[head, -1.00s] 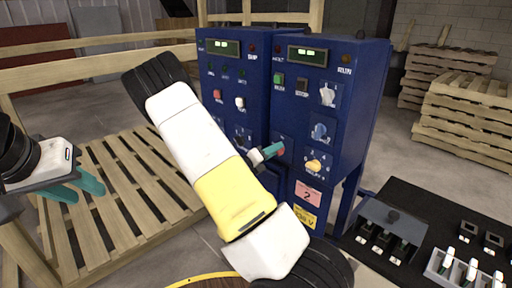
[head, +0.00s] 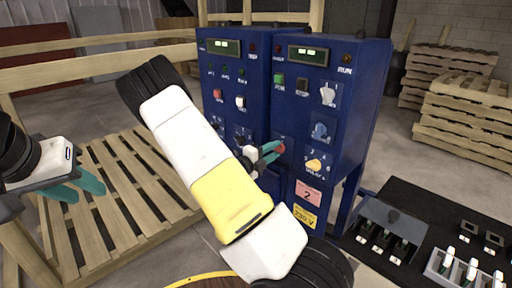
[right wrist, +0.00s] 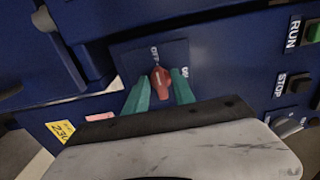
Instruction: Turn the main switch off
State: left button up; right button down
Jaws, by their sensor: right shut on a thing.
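The main switch is a red rotary knob (right wrist: 161,84) on a dark blue plate marked OFF and ON in the right wrist view. Its upper end points towards the OFF label. It also shows as a small red knob (head: 280,147) at the left edge of the right blue cabinet (head: 352,105) in the head view. My right gripper (right wrist: 160,86) has its teal fingers on either side of the knob, shut on it; it also shows in the head view (head: 272,149). My left gripper (head: 82,188) is empty, its teal fingers apart, over the wooden pallet at the left.
My right arm crosses the left blue cabinet (head: 258,82). Both cabinet displays are lit. A black table (head: 413,200) with switch parts stands at right, and pallets (head: 466,120) are stacked behind.

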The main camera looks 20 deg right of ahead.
jog(key=shift+w+a, duration=0.1)
dwell(0.3)
jog(key=c, duration=1.4)
grip_release()
jog(key=shift+c, duration=0.2)
jog(key=v, duration=0.7)
jog(key=shift+s+a, duration=0.2)
jog(key=shift+a, duration=0.15)
